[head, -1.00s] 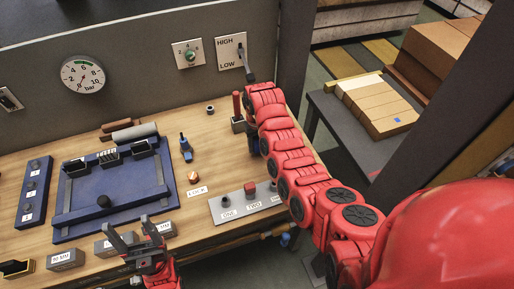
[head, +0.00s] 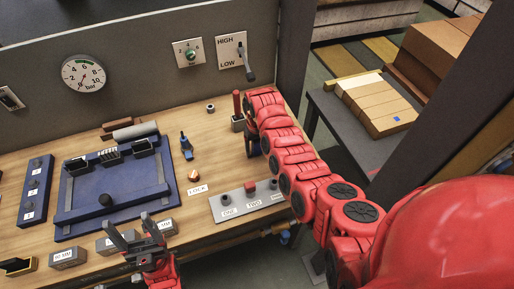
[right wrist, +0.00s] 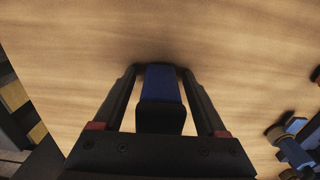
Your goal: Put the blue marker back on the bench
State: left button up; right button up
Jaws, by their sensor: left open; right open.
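The blue marker (right wrist: 161,84), a blue piece with a dark near end, shows in the right wrist view between the two fingers of my right gripper (right wrist: 158,72). The fingers are apart, with a narrow gap on each side of it. It appears to be at the wooden bench top; whether it stands or lies, I cannot tell. In the head view my right arm hides the marker, and only a dark part of the right gripper (head: 251,144) shows low over the bench (head: 225,150). My left gripper (head: 134,234) is open and empty near the front edge.
A blue tool (head: 186,146) stands left of my right gripper. A red-handled piece in a grey holder (head: 237,123) is behind it. A grey labelled strip (head: 232,206) lies in front. A blue tray (head: 120,185) is at left.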

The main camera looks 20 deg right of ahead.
jog(key=shift+r, duration=0.2)
notch_tip(320, 180, up, 6)
jog(key=shift+f+b, duration=0.25)
jog(key=shift+b, duration=0.9)
notch_tip(320, 180, up, 5)
jog(key=shift+r+p, duration=0.15)
jog(key=shift+p, duration=1.1)
jog(key=shift+s+r, duration=0.1)
jog(key=shift+r, duration=0.4)
